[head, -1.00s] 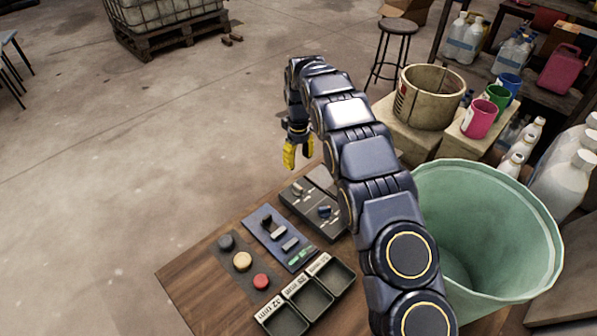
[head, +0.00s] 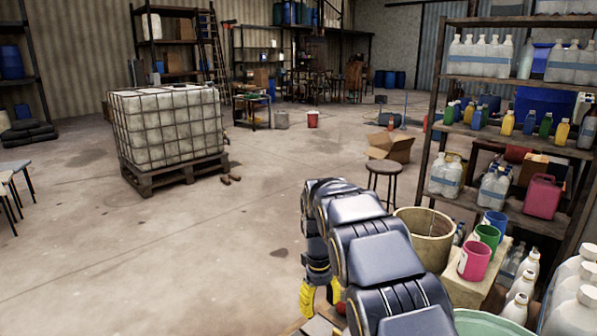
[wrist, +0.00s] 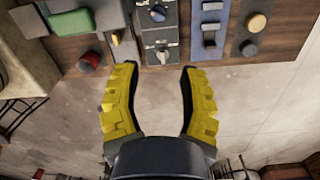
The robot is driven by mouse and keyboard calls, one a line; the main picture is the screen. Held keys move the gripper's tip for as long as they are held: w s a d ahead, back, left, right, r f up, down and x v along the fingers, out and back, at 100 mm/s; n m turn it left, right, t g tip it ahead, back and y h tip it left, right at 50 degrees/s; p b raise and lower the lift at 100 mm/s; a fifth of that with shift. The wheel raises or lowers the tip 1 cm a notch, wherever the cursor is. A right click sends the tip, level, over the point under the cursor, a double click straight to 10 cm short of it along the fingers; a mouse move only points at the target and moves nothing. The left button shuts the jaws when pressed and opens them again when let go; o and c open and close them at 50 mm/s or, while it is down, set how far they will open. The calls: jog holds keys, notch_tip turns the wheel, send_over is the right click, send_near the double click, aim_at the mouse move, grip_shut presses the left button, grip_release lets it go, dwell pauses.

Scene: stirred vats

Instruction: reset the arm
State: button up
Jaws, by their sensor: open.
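My gripper (head: 321,296) hangs at the end of my dark arm in the lower middle of the head view, its yellow fingers pointing down. In the wrist view my gripper (wrist: 158,92) is open, with nothing between its two yellow fingers. Below it are the wooden bench edge and bare floor. Ahead of the fingertips, on the bench, is a grey panel (wrist: 157,20) with knobs. A blue panel (wrist: 208,22) with sliders is right of it. A red round knob (wrist: 90,61) is on the left.
A green vat (head: 485,323) is at the lower right edge, close to my arm. A beige tub (head: 428,236) and pink cup (head: 474,260) stand beyond it. A stool (head: 386,169) and a caged tank (head: 168,124) stand farther back.

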jog(key=s+d+r+m, duration=0.2)
jog(key=s+r, duration=0.2)
jog(key=s, duration=0.4)
jog(key=s+d+r+m, duration=0.2)
jog(key=s+d+r, duration=0.15)
jog(key=s, duration=0.45)
jog(key=s+m+g, duration=0.1)
jog(key=s+m, duration=0.1)
jog(key=s, duration=1.8)
jog(key=shift+d+f+g+y, duration=0.15)
jog(key=shift+f+g+y, duration=0.15)
jog(key=shift+f, duration=0.1)
